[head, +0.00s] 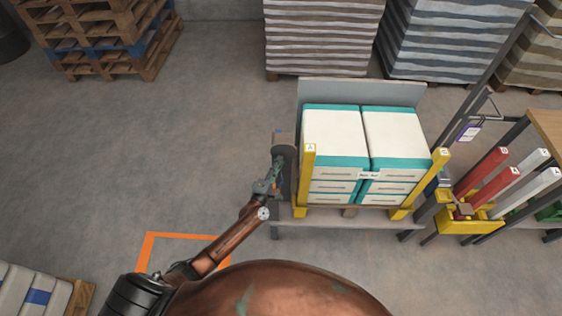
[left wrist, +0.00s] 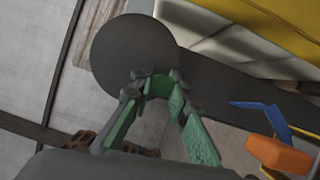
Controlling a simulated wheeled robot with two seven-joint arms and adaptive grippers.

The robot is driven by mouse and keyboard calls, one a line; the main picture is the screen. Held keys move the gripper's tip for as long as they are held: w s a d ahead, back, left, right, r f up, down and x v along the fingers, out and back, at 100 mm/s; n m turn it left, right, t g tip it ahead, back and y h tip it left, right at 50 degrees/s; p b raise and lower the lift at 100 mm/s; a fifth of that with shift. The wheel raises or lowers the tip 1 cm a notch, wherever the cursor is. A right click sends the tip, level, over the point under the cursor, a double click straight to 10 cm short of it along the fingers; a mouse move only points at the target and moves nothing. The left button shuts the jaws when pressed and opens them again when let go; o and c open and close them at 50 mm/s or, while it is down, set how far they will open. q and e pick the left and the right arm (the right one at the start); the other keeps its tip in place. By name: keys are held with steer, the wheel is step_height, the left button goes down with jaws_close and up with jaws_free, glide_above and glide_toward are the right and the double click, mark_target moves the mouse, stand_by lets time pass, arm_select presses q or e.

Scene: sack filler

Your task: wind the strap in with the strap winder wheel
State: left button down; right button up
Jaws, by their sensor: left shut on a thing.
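The strap winder wheel (head: 284,160) is a dark grey round part at the left end of the bench that carries the white and teal stack. In the left wrist view it is a large grey disc (left wrist: 122,48) with a long dark arm or housing running right. My left gripper (head: 268,182) is at the wheel's near left side. In the left wrist view its green-padded fingers (left wrist: 156,88) close at the disc's lower edge, shut on a small green part there, seemingly the wheel's handle. The strap cannot be made out. My right gripper is not in view.
The stack (head: 335,135) stands between yellow posts (head: 308,175) on the bench. An orange block with a blue lever (left wrist: 265,150) is close right of my fingers. A yellow bin (head: 465,222) with red and white posts stands right.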

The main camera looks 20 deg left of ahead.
mark_target(276, 155)
arm_select(q)
steer(key=r+m+g+p, duration=0.1)
steer(key=m+p, duration=0.1)
steer(key=p, duration=0.2)
steer(key=a+r+m+g+y+p, duration=0.1)
steer(key=m+p, duration=0.1)
steer(key=p, duration=0.3)
steer(key=r+m+p, duration=0.1)
steer(key=m+p, duration=0.2)
steer(key=p, duration=0.2)
steer(key=shift+s+a+g, duration=0.25)
steer(key=shift+a+g, duration=0.15)
steer(key=shift+a+r+m+g+y+p, duration=0.1)
steer(key=shift+m+g+y+p, duration=0.4)
steer(key=shift+p, duration=1)
steer(key=shift+m, duration=0.4)
steer(key=c, duration=1.8)
jaws_free()
steer(key=shift+c, duration=0.2)
steer(key=shift+s, duration=0.1)
steer(key=shift+s, duration=0.2)
steer(key=v, duration=0.7)
